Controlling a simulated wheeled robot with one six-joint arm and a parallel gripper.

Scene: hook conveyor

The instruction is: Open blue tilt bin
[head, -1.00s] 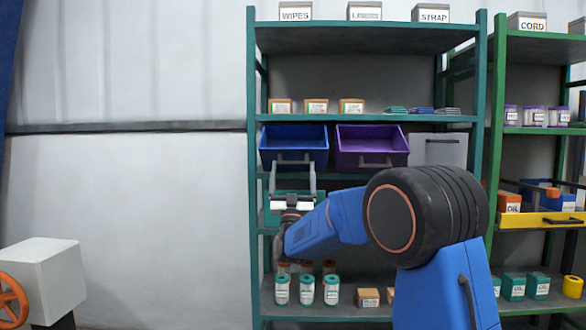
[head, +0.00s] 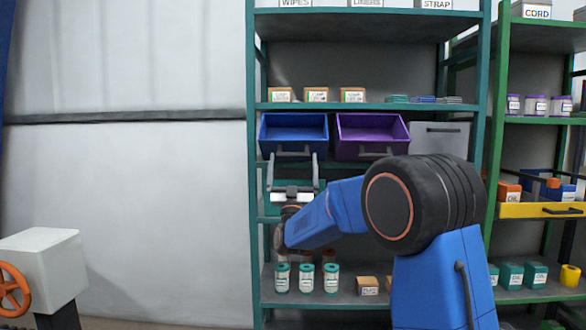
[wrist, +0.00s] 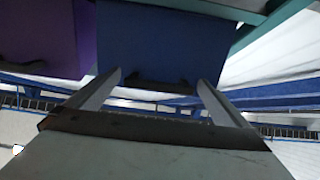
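The blue tilt bin (head: 293,132) sits on the teal rack, its front leaning out and its inside showing from above. A dark bar handle (head: 293,153) crosses the lower part of its front. My gripper (head: 292,157) is in front of and just below the bin, open, with one finger at each side of the handle in the picture. In the wrist view the blue bin (wrist: 165,40) is straight ahead, and the handle (wrist: 150,84) lies between the two spread finger tips. Nothing is held. I cannot tell whether either finger touches the bin.
A purple bin (head: 372,132) stands close at the right, its inside also showing. A grey bin (head: 439,138) with a flat front is farther right. Shelves with small boxes (head: 316,95) lie above and jars (head: 306,279) below.

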